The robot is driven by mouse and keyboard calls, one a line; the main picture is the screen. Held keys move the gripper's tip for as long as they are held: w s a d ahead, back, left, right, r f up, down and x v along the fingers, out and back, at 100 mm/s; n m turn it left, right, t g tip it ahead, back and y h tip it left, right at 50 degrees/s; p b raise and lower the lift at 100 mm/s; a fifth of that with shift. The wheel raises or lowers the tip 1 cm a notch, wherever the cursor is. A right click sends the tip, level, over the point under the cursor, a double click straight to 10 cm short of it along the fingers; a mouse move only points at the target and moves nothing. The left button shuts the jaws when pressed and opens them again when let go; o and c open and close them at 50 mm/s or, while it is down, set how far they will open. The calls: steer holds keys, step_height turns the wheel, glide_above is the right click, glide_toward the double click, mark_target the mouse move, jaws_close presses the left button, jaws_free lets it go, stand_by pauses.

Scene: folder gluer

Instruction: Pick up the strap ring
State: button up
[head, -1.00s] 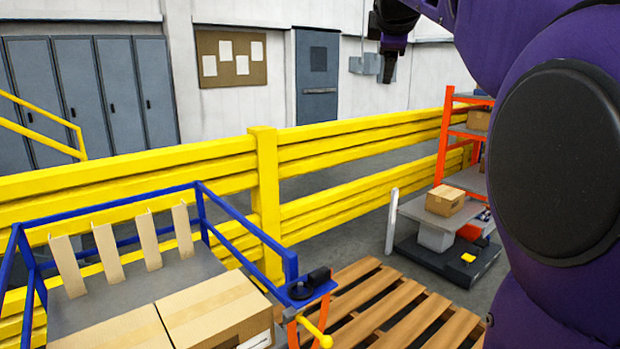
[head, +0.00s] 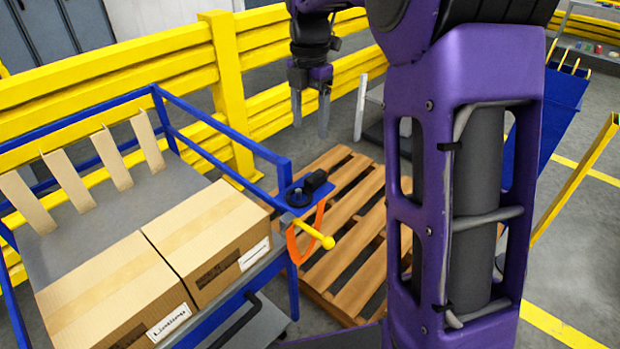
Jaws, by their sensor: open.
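The orange strap ring (head: 292,246) hangs as a loop around the yellow-tipped peg (head: 312,233) at the corner of the blue-framed cart. Its lower part hangs free below the peg, and the peg hides part of it. My gripper (head: 310,122) is open and empty, with both fingers pointing down. In the picture it is above and slightly right of the ring, in front of the yellow barrier, and apart from the ring.
A blue plate (head: 313,194) with black items sits just above the peg. A wooden pallet (head: 345,260) lies on the floor behind the ring. A yellow barrier (head: 230,95) runs behind.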

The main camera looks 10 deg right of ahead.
steer(key=b, duration=0.1)
glide_above(312, 177)
steer(key=f, duration=1)
steer(key=shift+s+a, duration=0.3)
steer(key=shift+w+d+f, duration=0.1)
steer(key=shift+d+f, duration=0.1)
steer(key=shift+f, duration=1.3)
steer(key=shift+w+d+f, duration=0.1)
steer(key=shift+d+f, duration=0.05)
steer(key=shift+f, duration=1.3)
steer(key=shift+c, duration=0.3)
jaws_close()
